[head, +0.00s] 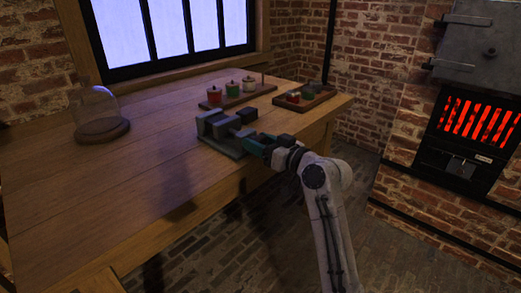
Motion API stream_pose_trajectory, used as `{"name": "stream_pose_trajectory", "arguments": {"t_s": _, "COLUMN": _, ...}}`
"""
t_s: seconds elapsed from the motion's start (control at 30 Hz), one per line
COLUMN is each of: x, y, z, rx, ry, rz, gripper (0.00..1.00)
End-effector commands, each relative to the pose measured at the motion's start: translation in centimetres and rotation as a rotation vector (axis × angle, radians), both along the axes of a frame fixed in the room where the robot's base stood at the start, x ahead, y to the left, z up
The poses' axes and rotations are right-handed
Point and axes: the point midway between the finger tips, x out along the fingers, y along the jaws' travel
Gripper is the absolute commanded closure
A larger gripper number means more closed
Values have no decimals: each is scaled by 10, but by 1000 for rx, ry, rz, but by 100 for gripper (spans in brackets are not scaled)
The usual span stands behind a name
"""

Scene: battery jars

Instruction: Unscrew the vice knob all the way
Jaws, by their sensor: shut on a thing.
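The grey vice (217,126) sits on the wooden table near its right front edge. It has a flat base plate and blocky jaws. My gripper (256,143) is at the right side of the vice, reaching in from the lower right. Its fingers are shut on the vice knob at that end. The knob itself is mostly hidden by the fingers, so its turn and how far it stands out cannot be told. A dark block shows between the vice jaws, small and hard to make out.
Several lidded jars (232,90), red, green and pale, stand on a board behind the vice. A second tray (318,98) with small parts lies to its right. A glass dome (99,112) stands at left. A glowing furnace (478,118) is far right. The table's left front is clear.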

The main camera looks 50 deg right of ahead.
Motion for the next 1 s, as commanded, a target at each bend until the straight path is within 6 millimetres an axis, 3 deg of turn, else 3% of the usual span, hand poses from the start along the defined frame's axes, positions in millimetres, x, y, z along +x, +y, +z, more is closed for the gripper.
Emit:
{"name": "stream_pose_trajectory", "arguments": {"t_s": 0.03, "x": 0, "y": 0, "z": -7, "rx": -41, "ry": 6, "rz": 1, "gripper": 74}}
{"name": "stream_pose_trajectory", "arguments": {"t_s": 1.0, "x": 0, "y": 4, "z": -9, "rx": -963, "ry": -26, "rz": 3, "gripper": 74}}
